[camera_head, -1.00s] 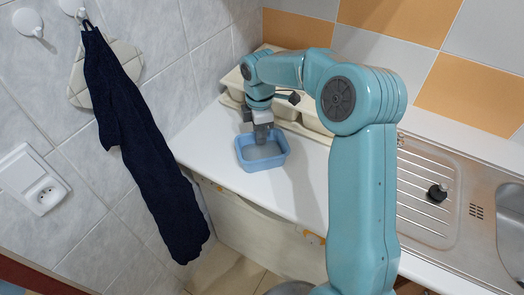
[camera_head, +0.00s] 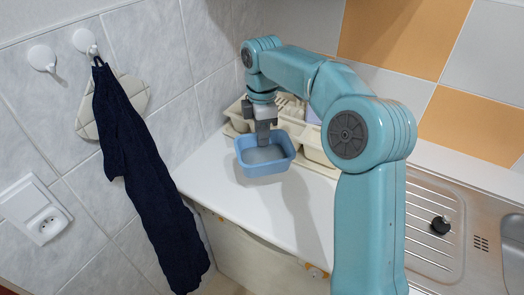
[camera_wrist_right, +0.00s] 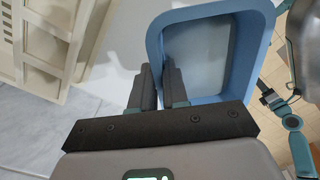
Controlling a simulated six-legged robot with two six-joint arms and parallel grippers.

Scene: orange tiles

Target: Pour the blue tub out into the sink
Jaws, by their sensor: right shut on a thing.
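The blue tub (camera_head: 268,169) hangs a little above the white counter at its left end, roughly level, with a greyish surface showing inside. It also shows in the wrist view (camera_wrist_right: 262,30). My right gripper (camera_head: 263,138) is shut on the tub's far-side wall, and in the wrist view one finger is inside the tub and one outside. The steel sink (camera_head: 513,262) shows only partly at the right edge, with its ribbed drainboard (camera_head: 425,205) to its left. My left gripper does not show in the head view.
A cream dish rack (camera_head: 310,146) stands behind the tub against the wall. A black stopper (camera_head: 440,225) sits on the drainboard. A dark blue towel (camera_head: 140,165) hangs at the left. My right arm crosses in front of the counter between tub and sink.

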